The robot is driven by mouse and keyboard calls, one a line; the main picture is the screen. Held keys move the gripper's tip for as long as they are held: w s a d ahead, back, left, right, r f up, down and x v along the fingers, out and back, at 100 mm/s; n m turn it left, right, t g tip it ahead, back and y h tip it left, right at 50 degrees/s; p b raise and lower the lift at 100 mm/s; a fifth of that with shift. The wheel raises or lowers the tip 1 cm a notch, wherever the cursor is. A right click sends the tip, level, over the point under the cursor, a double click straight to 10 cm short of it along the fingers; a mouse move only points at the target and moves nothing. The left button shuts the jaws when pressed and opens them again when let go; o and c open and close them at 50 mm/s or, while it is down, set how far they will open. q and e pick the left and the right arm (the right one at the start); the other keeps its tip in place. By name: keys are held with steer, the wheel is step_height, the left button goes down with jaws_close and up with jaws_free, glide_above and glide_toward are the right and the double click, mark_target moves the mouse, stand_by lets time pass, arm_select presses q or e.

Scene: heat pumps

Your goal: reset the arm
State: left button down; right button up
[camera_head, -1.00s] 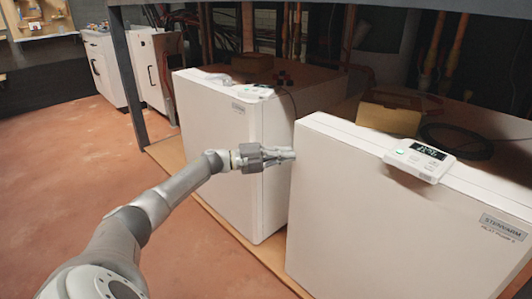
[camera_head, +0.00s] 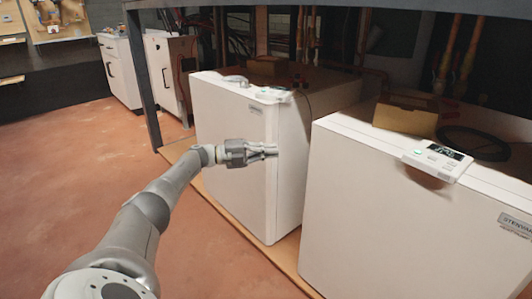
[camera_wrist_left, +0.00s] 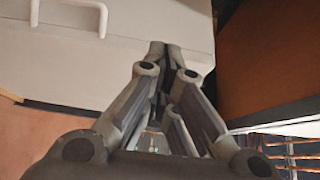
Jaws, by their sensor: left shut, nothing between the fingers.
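My left arm reaches in from the lower left in the head view. Its gripper (camera_head: 262,151) is shut and empty, in front of the right part of the left white heat pump unit (camera_head: 232,118). In the left wrist view the closed fingers (camera_wrist_left: 168,58) meet at the tips with nothing between them. The right white heat pump unit (camera_head: 385,210) stands to the right of the gripper, and the fingertips appear apart from it. My right gripper does not show.
A control panel with a lit display (camera_head: 438,161) sits on the right unit's top edge. A smaller panel (camera_head: 273,94) sits on the left unit. A grey post (camera_head: 143,80) and an overhead beam (camera_head: 330,5) frame the units. The reddish floor (camera_head: 70,160) at left is open.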

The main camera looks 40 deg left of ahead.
arm_select(q)
steer(key=shift+s+a, duration=0.15)
steer(key=shift+a, duration=0.45)
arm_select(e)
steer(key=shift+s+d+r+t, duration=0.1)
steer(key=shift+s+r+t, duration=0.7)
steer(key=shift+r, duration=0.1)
arm_select(q)
steer(key=shift+d, duration=0.1)
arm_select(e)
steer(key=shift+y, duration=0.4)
